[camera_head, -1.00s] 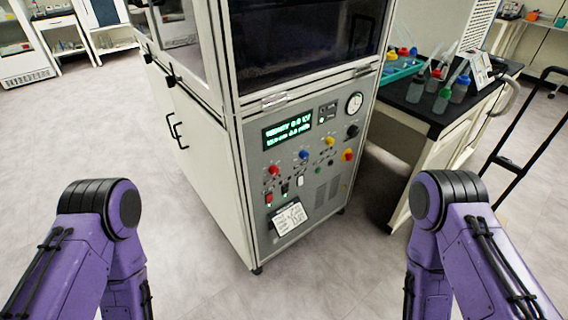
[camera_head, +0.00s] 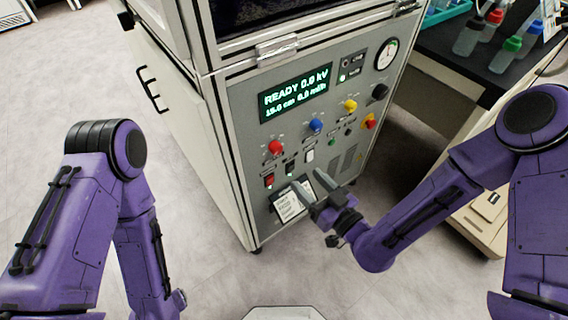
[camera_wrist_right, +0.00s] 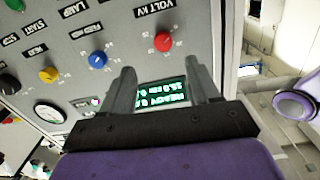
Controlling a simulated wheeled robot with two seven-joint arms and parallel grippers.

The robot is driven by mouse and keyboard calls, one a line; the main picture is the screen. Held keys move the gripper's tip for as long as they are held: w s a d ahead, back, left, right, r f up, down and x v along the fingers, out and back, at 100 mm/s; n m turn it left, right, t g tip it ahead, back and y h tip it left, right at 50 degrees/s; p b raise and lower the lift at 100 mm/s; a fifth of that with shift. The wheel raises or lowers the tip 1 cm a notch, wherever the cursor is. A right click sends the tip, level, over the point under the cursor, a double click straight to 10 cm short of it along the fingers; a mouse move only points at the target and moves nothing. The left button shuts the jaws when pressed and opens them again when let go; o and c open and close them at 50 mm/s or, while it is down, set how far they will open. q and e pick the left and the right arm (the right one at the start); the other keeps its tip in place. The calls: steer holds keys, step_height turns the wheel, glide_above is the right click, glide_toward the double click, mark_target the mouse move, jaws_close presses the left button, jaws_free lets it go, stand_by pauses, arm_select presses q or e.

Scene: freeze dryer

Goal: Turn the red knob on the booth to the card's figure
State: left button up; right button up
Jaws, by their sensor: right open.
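The red knob (camera_head: 275,147) sits on the booth's grey control panel (camera_head: 243,112), below the lit display (camera_head: 296,94), which reads READY 0.0 kV. In the right wrist view the red knob (camera_wrist_right: 162,42) lies beyond the fingertips, beside a VOLT KV label. The white card (camera_head: 287,207) is low on the panel, partly behind my right gripper; its writing is too small to read. My right gripper (camera_head: 308,184) is open and empty, in front of the lower panel and apart from the red knob. Its fingers (camera_wrist_right: 161,78) also show in the wrist view. My left gripper is out of sight.
A blue knob (camera_head: 316,125) and a yellow knob (camera_head: 351,105) stand right of the red one. A red-and-yellow knob (camera_head: 369,121), a black knob (camera_head: 379,91) and a gauge (camera_head: 387,54) are further right. A dark bench (camera_head: 470,75) with bottles stands at the right.

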mark_target(278, 150)
steer(key=x, duration=0.3)
steer(key=p+x, duration=0.1)
steer(key=x, duration=0.6)
steer(key=shift+w+a+r, duration=0.1)
steer(key=shift+a+r, duration=0.15)
steer(key=shift+r, duration=0.15)
steer(key=c, duration=1)
